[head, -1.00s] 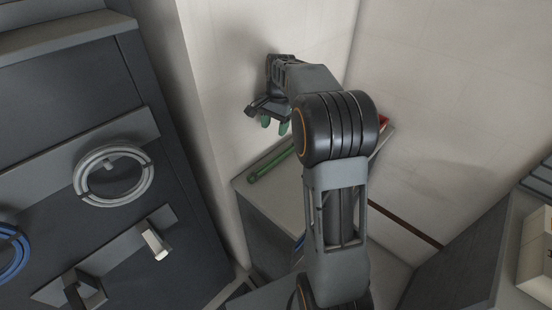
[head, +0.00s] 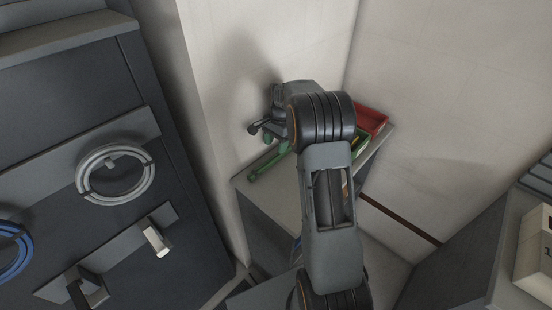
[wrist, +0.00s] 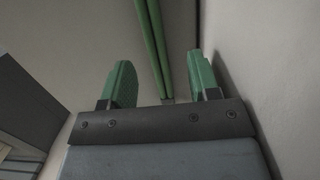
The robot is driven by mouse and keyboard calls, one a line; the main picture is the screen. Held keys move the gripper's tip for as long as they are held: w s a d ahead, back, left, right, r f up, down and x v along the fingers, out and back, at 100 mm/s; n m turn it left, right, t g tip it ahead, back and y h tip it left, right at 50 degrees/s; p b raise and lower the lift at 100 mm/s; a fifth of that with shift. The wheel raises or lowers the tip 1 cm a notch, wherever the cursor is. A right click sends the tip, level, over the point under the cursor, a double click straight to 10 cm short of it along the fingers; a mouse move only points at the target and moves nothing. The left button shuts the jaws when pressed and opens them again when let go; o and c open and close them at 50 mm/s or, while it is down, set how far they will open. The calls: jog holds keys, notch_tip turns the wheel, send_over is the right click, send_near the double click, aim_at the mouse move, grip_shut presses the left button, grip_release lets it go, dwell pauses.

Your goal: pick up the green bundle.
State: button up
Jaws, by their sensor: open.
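The green bundle (head: 267,166) is a long, thin green piece lying on top of a low grey cabinet, close to the wall. Part of it is hidden behind my arm in the head view. My gripper (head: 277,143) is just above the bundle, pointing down, with its green-padded fingers apart.
A dark rack (head: 80,140) with a coiled grey cable (head: 117,198) and a blue coil (head: 14,250) stands at the left.

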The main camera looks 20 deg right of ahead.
aim_at(276, 156)
jog(key=shift+s+a+f+p, duration=0.1)
jog(key=shift+s+f+p, duration=0.1)
jog(key=shift+f, duration=1.05)
jog(key=shift+s+a+f+p, duration=0.1)
jog(key=shift+s+f+p, duration=0.1)
jog(key=shift+f, duration=1.05)
jog(key=shift+c, duration=0.4)
grip_shut()
